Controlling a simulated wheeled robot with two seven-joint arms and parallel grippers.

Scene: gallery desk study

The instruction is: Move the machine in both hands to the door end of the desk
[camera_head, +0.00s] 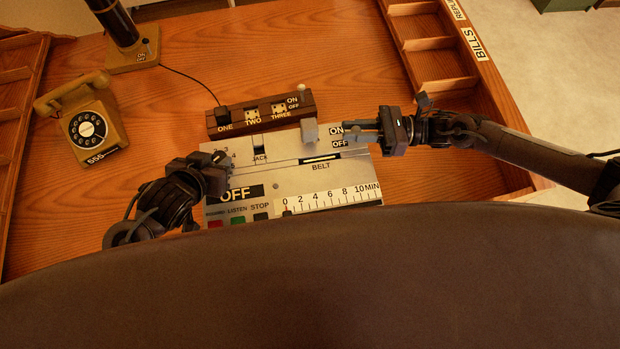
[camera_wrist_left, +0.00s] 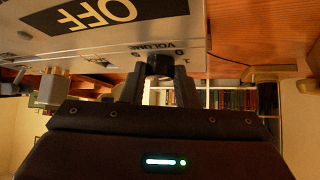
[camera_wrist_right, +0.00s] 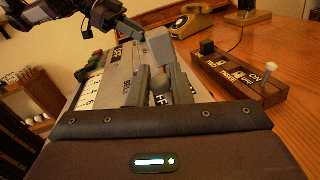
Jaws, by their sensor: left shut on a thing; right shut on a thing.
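The machine (camera_head: 283,178) is a flat grey panel with an OFF sign, a BELT slot, a minute scale and coloured buttons. It is at the middle of the desk (camera_head: 190,120) in the head view. My left gripper (camera_head: 222,170) is at its left edge; in the left wrist view its fingers close around a black VOLUME knob (camera_wrist_left: 160,66). My right gripper (camera_head: 360,133) is at its right edge by the ON/OFF labels; in the right wrist view its fingers close on a rounded grey knob (camera_wrist_right: 160,86). I cannot tell whether the machine touches the desk.
A wooden switch box (camera_head: 262,112) marked ONE, TWO, THREE stands close behind the machine, with a cable to a dark post (camera_head: 118,25). A yellow telephone (camera_head: 88,122) is left. Wooden racks line the left (camera_head: 18,125) and right (camera_head: 435,60), the right one labelled BILLS.

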